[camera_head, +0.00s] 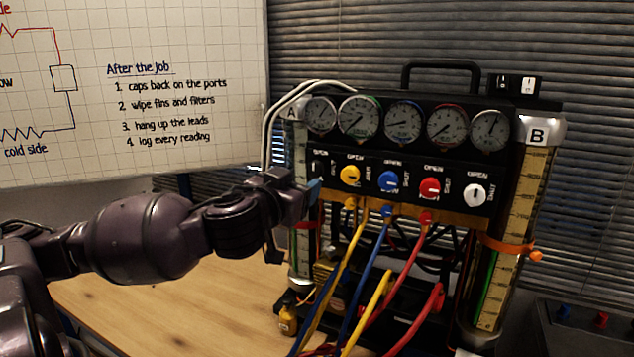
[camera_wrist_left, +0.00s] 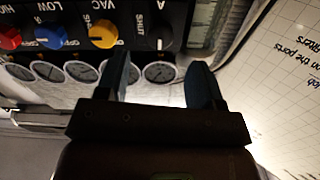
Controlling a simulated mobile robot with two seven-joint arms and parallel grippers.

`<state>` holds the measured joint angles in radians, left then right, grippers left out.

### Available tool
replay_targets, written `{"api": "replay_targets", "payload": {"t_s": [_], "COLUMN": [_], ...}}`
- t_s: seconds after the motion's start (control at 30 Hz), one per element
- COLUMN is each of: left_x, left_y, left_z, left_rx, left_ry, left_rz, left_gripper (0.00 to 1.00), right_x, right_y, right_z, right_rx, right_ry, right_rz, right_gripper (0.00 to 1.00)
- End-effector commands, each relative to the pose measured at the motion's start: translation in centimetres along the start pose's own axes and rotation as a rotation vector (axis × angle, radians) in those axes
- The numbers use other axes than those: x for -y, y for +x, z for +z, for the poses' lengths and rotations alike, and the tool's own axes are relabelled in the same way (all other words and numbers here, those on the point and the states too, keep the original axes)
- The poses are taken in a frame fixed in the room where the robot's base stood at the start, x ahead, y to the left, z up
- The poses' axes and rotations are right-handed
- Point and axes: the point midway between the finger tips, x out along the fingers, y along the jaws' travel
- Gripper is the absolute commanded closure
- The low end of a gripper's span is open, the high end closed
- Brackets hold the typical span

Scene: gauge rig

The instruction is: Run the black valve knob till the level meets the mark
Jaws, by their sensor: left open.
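In the head view the left gripper (camera_head: 314,186) is at the panel's left end and hides most of the black knob. Glass column A (camera_head: 301,250) stands behind my wrist with a red band (camera_head: 306,225); its level cannot be read. My right gripper is not in view.
Yellow (camera_head: 349,175), blue (camera_head: 388,181), red (camera_head: 429,188) and white (camera_head: 475,195) knobs line the panel under several gauges (camera_head: 403,122). Column B (camera_head: 510,245), with an orange band, stands at right. Coloured hoses hang below. The wooden table (camera_head: 170,310) is clear at left.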

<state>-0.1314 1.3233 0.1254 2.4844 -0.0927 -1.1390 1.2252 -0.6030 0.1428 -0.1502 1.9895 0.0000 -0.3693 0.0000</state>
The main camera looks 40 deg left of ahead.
Motion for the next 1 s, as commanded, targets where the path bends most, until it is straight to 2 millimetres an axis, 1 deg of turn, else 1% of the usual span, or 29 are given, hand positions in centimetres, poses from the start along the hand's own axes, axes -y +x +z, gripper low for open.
{"api": "replay_targets", "payload": {"t_s": [0.03, 0.2, 0.4, 0.5, 0.7, 1.0], "left_x": [0.0, 0.0, 0.0, 0.0, 0.0, 0.0], "left_y": [0.9, 3.3, 5.8, 6.7, 7.7, 7.9], "left_z": [0.0, -0.1, -0.1, -0.1, -0.1, -0.1], "left_rx": [-0.001, -0.001, -0.001, 0.0, 0.0, 0.0], "left_ry": [0.002, 0.001, 0.0, 0.0, 0.001, 0.001], "left_rz": [-0.001, -0.001, -0.001, -0.001, -0.001, 0.0], "left_gripper": [0.39, 0.39, 0.39, 0.39, 0.39, 0.39], "right_x": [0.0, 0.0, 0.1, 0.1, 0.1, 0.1], "right_y": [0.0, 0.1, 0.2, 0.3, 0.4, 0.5], "right_z": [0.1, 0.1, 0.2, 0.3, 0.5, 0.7], "right_rx": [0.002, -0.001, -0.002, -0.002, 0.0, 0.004], "right_ry": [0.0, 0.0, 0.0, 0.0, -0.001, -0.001], "right_rz": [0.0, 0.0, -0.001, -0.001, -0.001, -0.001], "right_gripper": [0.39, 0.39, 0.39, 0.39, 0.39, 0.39]}}
